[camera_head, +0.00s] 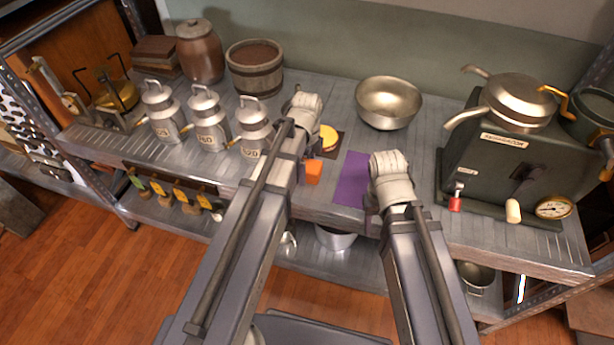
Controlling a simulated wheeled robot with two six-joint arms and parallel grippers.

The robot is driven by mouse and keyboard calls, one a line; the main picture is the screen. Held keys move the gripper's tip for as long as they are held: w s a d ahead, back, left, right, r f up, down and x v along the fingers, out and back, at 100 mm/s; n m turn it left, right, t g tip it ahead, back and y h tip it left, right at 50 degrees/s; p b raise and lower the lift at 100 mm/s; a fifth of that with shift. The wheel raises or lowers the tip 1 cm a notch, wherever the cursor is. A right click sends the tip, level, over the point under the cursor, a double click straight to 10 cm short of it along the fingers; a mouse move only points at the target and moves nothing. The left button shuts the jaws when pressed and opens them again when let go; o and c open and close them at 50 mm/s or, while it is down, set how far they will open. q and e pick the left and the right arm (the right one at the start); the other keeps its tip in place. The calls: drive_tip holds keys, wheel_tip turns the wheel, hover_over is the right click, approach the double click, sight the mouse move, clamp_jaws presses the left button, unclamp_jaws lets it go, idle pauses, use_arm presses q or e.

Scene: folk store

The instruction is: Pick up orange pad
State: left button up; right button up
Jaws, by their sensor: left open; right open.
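A small orange block-like pad (314,172) is near the front edge of the metal shelf, just right of my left arm. My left gripper (306,106) is behind it, over the shelf; my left arm passes close along the pad's left side. My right gripper (388,166) is over the shelf's front part, right of the pad and apart from it. Both grippers are open, and I see nothing held in them. Their fingertips are mostly hidden by the wrists.
A purple mat (352,180) lies between the grippers. A yellow round item (328,138) sits behind the pad on a dark square. Several milk cans (207,118) stand left. A metal bowl (388,102) is behind; a green machine (515,165) blocks the right.

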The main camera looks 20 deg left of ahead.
use_arm(q)
drive_tip(key=shift+f, duration=0.4)
drive_tip(key=shift+r, duration=0.1)
drive_tip(key=shift+c, duration=0.2)
drive_tip(key=c, duration=1.2)
